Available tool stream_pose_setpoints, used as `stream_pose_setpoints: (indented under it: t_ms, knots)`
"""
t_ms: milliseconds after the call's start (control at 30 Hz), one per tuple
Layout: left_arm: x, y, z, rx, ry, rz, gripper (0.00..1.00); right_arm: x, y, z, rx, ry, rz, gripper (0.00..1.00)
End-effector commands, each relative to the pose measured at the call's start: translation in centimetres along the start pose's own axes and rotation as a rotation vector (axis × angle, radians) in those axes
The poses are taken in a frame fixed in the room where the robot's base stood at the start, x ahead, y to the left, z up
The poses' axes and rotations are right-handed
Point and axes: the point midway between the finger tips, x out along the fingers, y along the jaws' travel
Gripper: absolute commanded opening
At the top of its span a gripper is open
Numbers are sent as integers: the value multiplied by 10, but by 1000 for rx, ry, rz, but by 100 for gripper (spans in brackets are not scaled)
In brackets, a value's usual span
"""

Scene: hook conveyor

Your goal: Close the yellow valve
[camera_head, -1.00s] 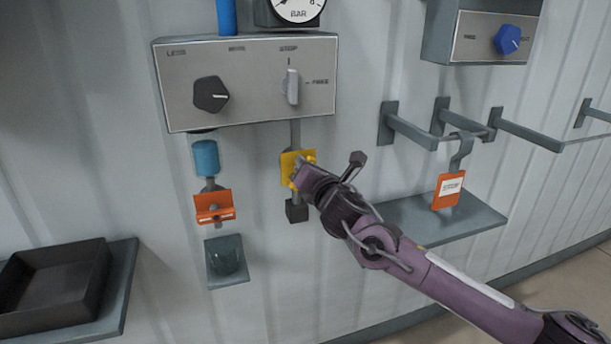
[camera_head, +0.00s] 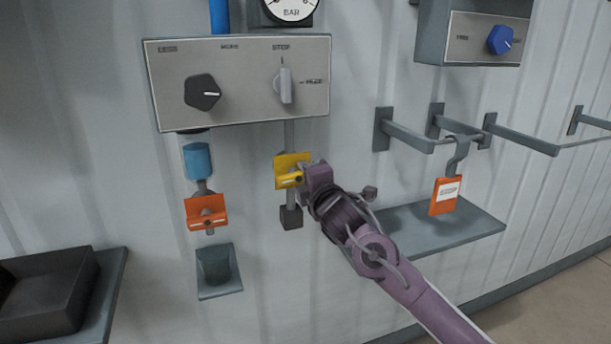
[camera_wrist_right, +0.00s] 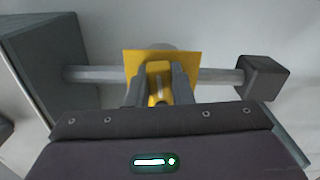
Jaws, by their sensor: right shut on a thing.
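The yellow valve (camera_head: 287,164) sits on a vertical grey pipe below the control panel. In the right wrist view the yellow valve (camera_wrist_right: 189,62) shows as a square plate with a yellow handle (camera_wrist_right: 160,82) standing out from it. My right gripper (camera_head: 305,178) is at the valve, reaching in from the lower right. In the right wrist view, the two fingers of my right gripper (camera_wrist_right: 160,88) are shut on the yellow handle, one on each side. In the head view the handle looks to lie roughly crosswise to the pipe, partly hidden by the gripper. My left gripper is not in view.
The control panel (camera_head: 247,107) with a black knob and a grey switch is above. An orange valve (camera_head: 206,212) and a small cup (camera_head: 217,270) are to the left. Hooks with an orange tag (camera_head: 445,196) and a shelf (camera_head: 400,236) are to the right. A black tray (camera_head: 40,295) stands lower left.

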Motion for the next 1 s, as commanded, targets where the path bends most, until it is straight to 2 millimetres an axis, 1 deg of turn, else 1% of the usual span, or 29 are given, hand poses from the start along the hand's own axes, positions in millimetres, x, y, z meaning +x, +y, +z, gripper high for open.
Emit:
stream_pose_setpoints:
  t_ms: [100,300,833,867,1000]
  knots:
    - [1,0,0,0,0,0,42,0,-3,-1,56,1,-3,0]
    - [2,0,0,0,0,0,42,0,-4,0,112,0,-2,0]
    - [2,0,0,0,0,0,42,0,-4,0,131,-1,-3,0]
    - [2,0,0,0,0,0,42,0,-4,0,131,-1,-3,24]
    - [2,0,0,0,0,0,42,0,-4,0,130,0,-2,42]
